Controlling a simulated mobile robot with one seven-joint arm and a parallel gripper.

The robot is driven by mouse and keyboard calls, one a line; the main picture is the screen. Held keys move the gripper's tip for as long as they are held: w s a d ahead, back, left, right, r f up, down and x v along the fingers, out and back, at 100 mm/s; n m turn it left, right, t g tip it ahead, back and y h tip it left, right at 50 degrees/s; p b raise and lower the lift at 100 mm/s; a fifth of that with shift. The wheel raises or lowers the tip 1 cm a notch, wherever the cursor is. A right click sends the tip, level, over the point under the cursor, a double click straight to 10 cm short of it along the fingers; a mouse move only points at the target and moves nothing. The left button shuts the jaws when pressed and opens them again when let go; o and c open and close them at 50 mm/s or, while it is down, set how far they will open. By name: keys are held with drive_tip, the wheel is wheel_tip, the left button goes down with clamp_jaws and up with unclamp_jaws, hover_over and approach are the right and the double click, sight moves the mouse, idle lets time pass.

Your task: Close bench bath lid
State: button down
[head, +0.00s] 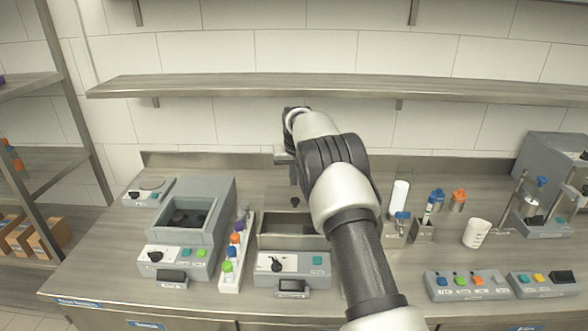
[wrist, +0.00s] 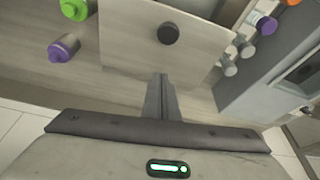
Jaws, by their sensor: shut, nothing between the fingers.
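The bench bath (head: 291,264) stands on the bench at the middle, with a dial and a green button on its front. Its metal basin shows open behind that front, and its lid appears raised at the back. A black knob (head: 295,202) sits on the lid. In the wrist view, the lid (wrist: 125,50) is a pale plate with the black knob (wrist: 168,33) on it. My gripper (head: 293,180) is above the rear of the bath, fingers pointing down. In the wrist view, its fingers (wrist: 160,80) are shut and empty, near the lid's edge, apart from the knob. My arm hides the bath's right side.
A second grey device (head: 190,255) with an open well stands left of the bath. A white rack (head: 234,262) of colour-capped tubes stands between them. Bottles and a white beaker (head: 477,233) stand to the right. A shelf (head: 230,88) spans the wall above my gripper.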

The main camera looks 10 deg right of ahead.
drive_tip(key=shift+x, duration=0.85)
drive_tip(key=shift+s+a, duration=0.1)
drive_tip(key=shift+s, duration=0.95)
drive_tip(key=shift+s+f, duration=0.25)
drive_tip(key=shift+s, duration=0.7)
drive_tip(key=shift+s+f, duration=0.1)
